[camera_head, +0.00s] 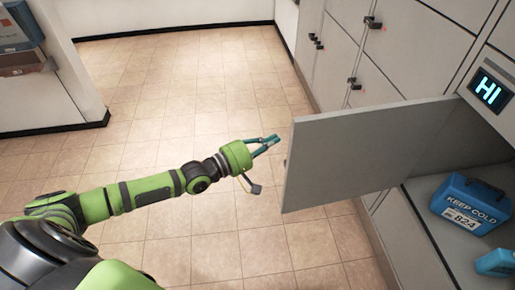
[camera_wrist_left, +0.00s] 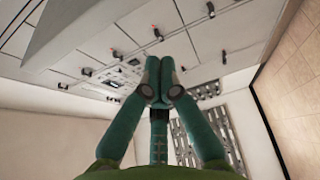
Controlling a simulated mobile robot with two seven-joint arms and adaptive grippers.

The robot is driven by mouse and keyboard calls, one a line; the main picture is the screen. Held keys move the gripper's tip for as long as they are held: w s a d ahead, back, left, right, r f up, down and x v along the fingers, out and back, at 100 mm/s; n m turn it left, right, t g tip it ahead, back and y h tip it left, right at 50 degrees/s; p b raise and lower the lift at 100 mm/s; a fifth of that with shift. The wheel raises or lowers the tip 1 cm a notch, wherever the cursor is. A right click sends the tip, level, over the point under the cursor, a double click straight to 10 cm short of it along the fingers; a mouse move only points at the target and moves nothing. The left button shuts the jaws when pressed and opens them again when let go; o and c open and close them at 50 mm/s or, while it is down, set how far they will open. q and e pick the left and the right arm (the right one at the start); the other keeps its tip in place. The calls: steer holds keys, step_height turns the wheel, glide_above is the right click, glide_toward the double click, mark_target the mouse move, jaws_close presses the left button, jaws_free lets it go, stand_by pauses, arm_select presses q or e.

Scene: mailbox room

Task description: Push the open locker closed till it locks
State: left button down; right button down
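The open locker door (camera_head: 370,155) is a flat grey panel that stands out from the locker wall across the right of the head view. Its free edge is at the left. In the wrist view a pale panel (camera_wrist_left: 95,25) at the upper left looks like this door. My left gripper (camera_head: 276,139) is just left of the free edge, apart from it in the picture. Its teal fingertips meet in the wrist view (camera_wrist_left: 160,85), with nothing between them.
A blue "KEEP COLD 824" box (camera_head: 470,203) sits in the open locker compartment under the door. A small screen reading "HI" (camera_head: 490,90) is on the locker wall. Shut lockers with black latches (camera_head: 354,83) line the back. Tiled floor (camera_head: 185,85) is clear.

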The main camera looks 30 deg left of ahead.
arm_select(q)
steer(key=shift+s+d+p, duration=0.2)
steer(key=shift+d+p, duration=0.3)
steer(key=shift+d, duration=0.5)
steer(key=shift+s+d+p, duration=0.2)
steer(key=shift+d+p, duration=0.25)
steer(key=shift+d, duration=0.55)
steer(key=shift+s, duration=0.1)
